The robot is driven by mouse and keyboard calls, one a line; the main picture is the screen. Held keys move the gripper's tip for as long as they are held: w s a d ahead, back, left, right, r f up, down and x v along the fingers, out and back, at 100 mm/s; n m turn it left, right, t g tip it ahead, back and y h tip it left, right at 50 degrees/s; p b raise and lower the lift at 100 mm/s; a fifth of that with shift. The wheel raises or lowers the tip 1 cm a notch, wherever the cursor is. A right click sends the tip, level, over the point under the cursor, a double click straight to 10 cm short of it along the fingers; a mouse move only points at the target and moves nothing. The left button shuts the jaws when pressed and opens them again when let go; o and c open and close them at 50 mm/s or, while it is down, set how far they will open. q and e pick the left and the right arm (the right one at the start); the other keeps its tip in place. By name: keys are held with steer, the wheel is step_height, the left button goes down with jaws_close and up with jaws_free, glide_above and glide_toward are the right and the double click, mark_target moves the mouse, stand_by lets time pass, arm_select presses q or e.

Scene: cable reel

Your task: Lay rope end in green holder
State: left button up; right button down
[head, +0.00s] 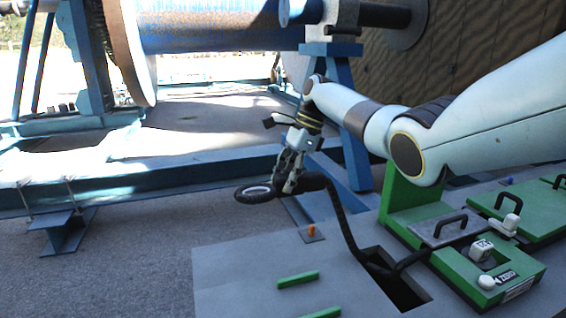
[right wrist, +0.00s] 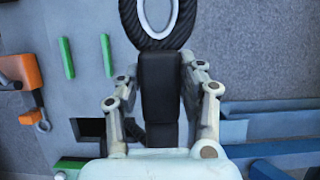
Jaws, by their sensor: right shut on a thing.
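The rope end is a black loop with a pale metal inner ring (head: 257,193), followed by a thick black sleeve. My right gripper (head: 287,187) is shut on the sleeve and holds it in the air, with the loop pointing left. In the right wrist view the sleeve (right wrist: 160,100) lies between both fingers, and the loop (right wrist: 160,43) extends beyond them. From the sleeve the rope (head: 346,235) hangs down to a rectangular opening in the grey platform. The green holder shows as two parallel green bars (head: 298,279) on the platform, below and apart from the loop. My left gripper is not in view.
The grey platform (head: 235,282) has a dark opening (head: 402,292) right of the bars. A small orange piece (head: 311,232) stands behind them. Green boxes with black handles (head: 480,285) stand at the right. A blue steel frame (head: 130,187) and large reel (head: 205,30) are behind.

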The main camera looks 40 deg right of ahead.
steer(key=s+a+p, duration=0.4)
steer(key=s+p, duration=0.7)
steer(key=s, duration=0.6)
steer(key=f+b, duration=1.1)
steer(key=b, duration=0.4)
steer(key=shift+s+b, duration=0.2)
steer(key=shift+b, duration=0.15)
steer(key=shift+a+f, duration=0.1)
steer(key=shift+f, duration=2.3)
steer(key=c, duration=0.7)
jaws_free()
steer(key=shift+f, duration=0.1)
